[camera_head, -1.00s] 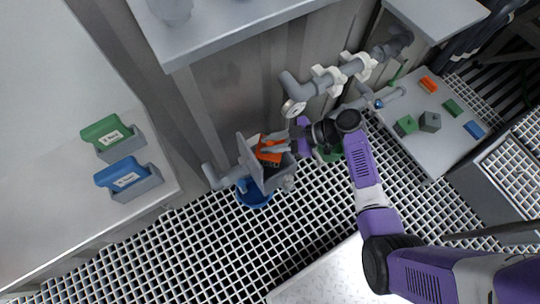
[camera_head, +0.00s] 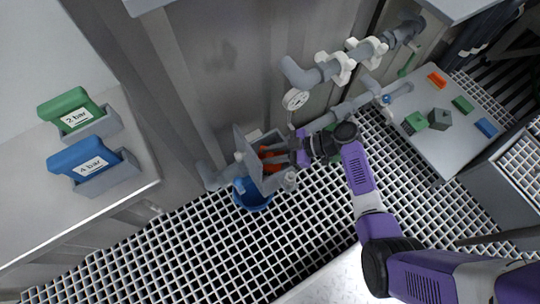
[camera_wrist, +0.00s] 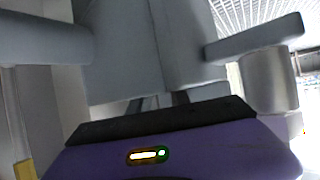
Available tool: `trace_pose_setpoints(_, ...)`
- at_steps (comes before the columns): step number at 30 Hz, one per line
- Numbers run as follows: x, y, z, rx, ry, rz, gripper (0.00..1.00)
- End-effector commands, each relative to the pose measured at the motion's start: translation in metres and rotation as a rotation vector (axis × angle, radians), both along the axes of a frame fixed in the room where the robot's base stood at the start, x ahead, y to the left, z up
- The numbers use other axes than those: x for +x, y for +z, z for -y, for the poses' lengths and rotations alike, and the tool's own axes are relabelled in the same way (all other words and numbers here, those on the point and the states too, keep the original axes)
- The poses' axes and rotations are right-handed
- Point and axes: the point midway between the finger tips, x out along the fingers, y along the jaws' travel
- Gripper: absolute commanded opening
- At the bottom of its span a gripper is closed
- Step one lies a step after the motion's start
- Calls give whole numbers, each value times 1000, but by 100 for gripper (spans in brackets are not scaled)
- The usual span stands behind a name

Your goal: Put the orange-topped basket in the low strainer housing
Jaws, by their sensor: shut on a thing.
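The low strainer housing (camera_head: 271,183) is a grey box on a low pipe, with its lid (camera_head: 246,157) tilted open at the left. The orange-topped basket (camera_head: 267,158) shows as small orange patches at the mouth of the housing, mostly hidden by my fingers and the walls. My gripper (camera_head: 275,157) is shut on the basket and reaches in from the right. How deep the basket sits cannot be told. In the wrist view, grey housing surfaces fill most of the picture, the fingers (camera_wrist: 178,98) show only in part, and the basket is hidden.
A blue tub (camera_head: 251,196) stands under the housing on the grating. Pipes with white fittings (camera_head: 340,68) and a gauge (camera_head: 294,100) run above and right. A right-hand table (camera_head: 436,150) holds small coloured blocks. Labelled green (camera_head: 75,108) and blue (camera_head: 88,158) pieces sit at left.

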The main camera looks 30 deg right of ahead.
Motion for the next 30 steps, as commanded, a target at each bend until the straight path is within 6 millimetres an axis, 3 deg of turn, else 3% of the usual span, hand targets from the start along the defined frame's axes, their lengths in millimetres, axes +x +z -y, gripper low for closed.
trace_pose_setpoints(7,0,-1,0,-1,0,-1,0)
trace_pose_setpoints(8,0,-1,0,-1,0,-1,27)
trace_pose_setpoints(11,0,0,0,-1,0,-1,45)
trace_pose_setpoints(22,0,3,0,-1,0,-1,45)
trace_pose_setpoints(30,-19,24,31,-1,-4,0,45)
